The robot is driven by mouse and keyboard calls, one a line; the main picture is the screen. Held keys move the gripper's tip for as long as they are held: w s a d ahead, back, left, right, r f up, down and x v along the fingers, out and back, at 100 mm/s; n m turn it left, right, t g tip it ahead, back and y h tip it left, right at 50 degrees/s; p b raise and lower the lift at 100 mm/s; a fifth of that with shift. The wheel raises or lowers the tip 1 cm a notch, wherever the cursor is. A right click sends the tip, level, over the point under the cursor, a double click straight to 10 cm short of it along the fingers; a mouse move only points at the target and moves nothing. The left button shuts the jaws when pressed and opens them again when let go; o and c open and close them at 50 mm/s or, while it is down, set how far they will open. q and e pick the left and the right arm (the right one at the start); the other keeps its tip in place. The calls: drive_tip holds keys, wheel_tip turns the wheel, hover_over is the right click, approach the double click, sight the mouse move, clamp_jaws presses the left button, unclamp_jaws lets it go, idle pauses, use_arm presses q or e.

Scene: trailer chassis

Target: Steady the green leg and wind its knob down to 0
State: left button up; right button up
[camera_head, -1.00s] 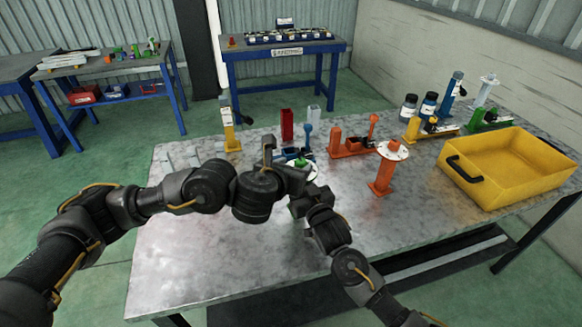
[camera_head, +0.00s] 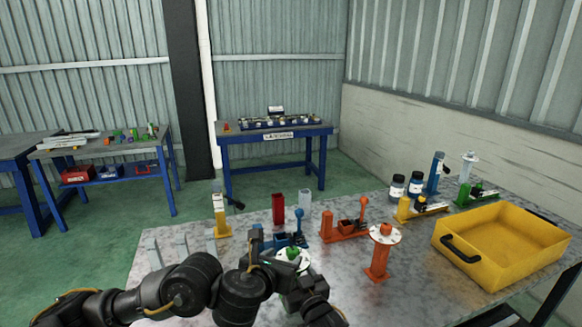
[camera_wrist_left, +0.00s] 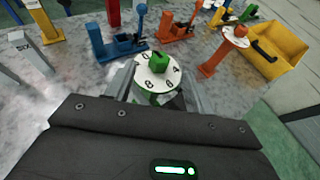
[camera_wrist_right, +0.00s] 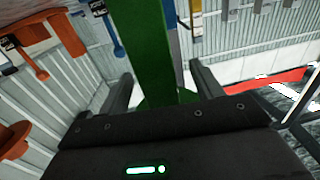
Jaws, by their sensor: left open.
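The green leg carries a white numbered dial (camera_wrist_left: 145,82) with a green knob (camera_wrist_left: 159,62) on top. In the head view the dial (camera_head: 288,264) shows behind my arms, its post mostly hidden. My left gripper (camera_wrist_left: 158,75) is open, with its fingers on either side of the dial; I cannot tell whether they touch it. The figures 0, 4, 6 and 8 show, but I cannot read the setting. My right gripper (camera_wrist_right: 160,75) appears open, with its fingers on either side of the green post (camera_wrist_right: 150,45) and visible gaps.
An orange leg with a white dial (camera_head: 385,236) stands just right of the green one. Blue (camera_head: 291,240) and orange (camera_head: 345,229) fixtures stand behind. A yellow tray (camera_head: 500,250) sits at right. Several grey upright blocks (camera_head: 153,250) stand at left.

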drive_tip(key=shift+s, duration=0.1)
drive_tip(key=p+v, duration=0.5)
drive_tip(key=v, duration=0.3)
idle(0.4)
drive_tip(key=o, duration=0.6)
drive_tip(key=shift+c, duration=0.2)
